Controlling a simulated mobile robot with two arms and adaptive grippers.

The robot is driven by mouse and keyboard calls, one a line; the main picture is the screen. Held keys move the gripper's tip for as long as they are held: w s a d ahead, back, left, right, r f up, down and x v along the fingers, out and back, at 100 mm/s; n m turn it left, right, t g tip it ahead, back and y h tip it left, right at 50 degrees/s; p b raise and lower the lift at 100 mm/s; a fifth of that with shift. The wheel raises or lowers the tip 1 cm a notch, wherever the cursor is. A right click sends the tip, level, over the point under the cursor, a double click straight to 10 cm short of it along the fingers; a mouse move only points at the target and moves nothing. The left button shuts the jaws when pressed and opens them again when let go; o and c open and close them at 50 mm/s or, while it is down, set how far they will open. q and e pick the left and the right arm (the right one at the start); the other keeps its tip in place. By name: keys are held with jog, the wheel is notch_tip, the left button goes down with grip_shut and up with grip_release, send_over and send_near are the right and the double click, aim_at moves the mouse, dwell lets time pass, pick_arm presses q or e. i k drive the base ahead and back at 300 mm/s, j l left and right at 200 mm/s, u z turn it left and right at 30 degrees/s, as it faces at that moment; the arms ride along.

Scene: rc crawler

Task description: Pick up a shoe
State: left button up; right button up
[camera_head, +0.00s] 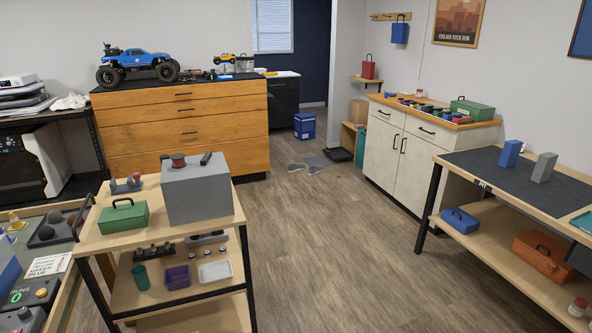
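Two small grey shapes that look like shoes lie on the wooden floor in the middle distance, one on the left (297,168) and one on the right (314,170). They sit close together at the front edge of a grey mat (318,161). They are too small to make out in detail. Neither of my grippers shows in the head view.
A workbench (500,182) and a white cabinet (390,155) line the right. The floor (340,240) between is clear.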

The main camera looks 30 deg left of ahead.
aim_at(297, 166)
jog(key=i+l+u, duration=0.2)
jog(key=i+l, duration=0.8)
jog(key=i+u, duration=0.3)
jog(key=i, duration=0.3)
jog(key=i+u, duration=0.25)
jog(key=i, duration=0.4)
jog(key=i+l+u, duration=0.3)
jog(key=i, duration=0.3)
jog(key=i+u, duration=0.4)
jog(key=i, duration=1.5)
jog(key=i+l+z, duration=0.2)
jog(key=i, duration=0.45)
jog(key=i+j+z, duration=0.25)
jog(key=i, duration=0.35)
jog(key=i+z, duration=0.2)
jog(key=i, duration=0.45)
